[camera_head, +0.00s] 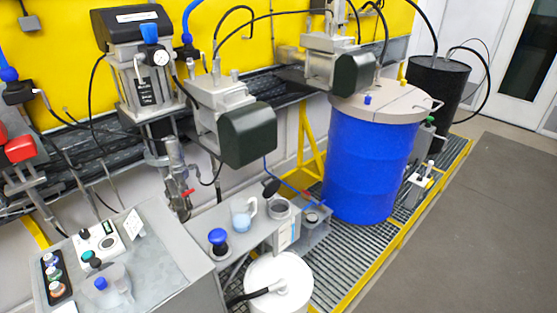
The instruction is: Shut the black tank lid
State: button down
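The black tank (434,100) stands at the back right, behind the blue drum, which hides part of its left side. Its top (440,63) is a dark, roughly flat surface, with black hoses at it. I cannot tell at this size whether a separate lid lies there or how far it is open. My gripper is not in view.
A blue drum (368,160) with a grey lid (385,100) stands before the tank on a yellow-edged grating (345,265). Agitator machines line the yellow wall. A white container (280,285) and grey bench (150,265) are nearer. The grey floor (475,230) at right is clear.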

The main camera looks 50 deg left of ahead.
aim_at(270, 190)
jog(key=i+u, duration=0.2)
jog(key=i, duration=0.25)
jog(key=i+l+u, duration=0.15)
jog(key=i, duration=0.35)
jog(key=i+l+u, duration=0.2)
jog(key=i, duration=0.25)
jog(key=i+j+u, duration=0.15)
jog(key=u, duration=0.25)
jog(key=i+j+u, duration=0.1)
jog(key=i+u, duration=0.45)
jog(key=u, duration=0.25)
jog(key=i+u, duration=0.25)
jog(key=u, duration=0.15)
